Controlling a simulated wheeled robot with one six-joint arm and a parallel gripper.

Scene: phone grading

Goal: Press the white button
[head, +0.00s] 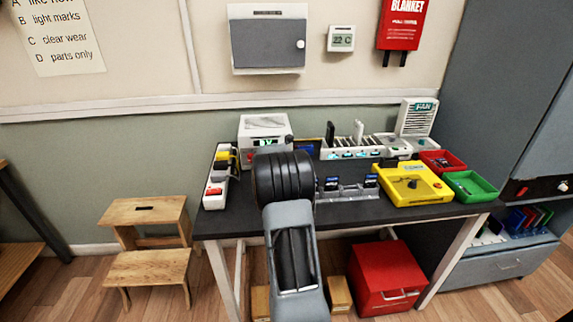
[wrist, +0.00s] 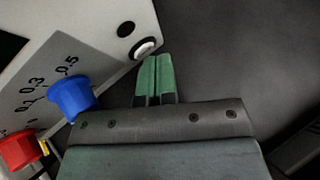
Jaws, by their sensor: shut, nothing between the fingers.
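The white button (wrist: 145,47) sits in a dark ring near the corner of a pale device panel (wrist: 95,22) in the wrist view. My gripper (wrist: 156,60) has green fingertips pressed together, with nothing between them. The tips lie just below and right of the button in the picture; I cannot tell whether they touch it. In the head view, a white device with a green display (head: 255,126) stands at the back left of the table. My arm covers part of it and hides the gripper and button there.
The panel also carries a blue knob (wrist: 70,95), a red knob (wrist: 18,150) and a black round part (wrist: 126,28). The dark table (head: 440,211) holds a yellow device (head: 412,185), a red tray (head: 442,161), a green tray (head: 470,186) and a white strip (head: 216,178).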

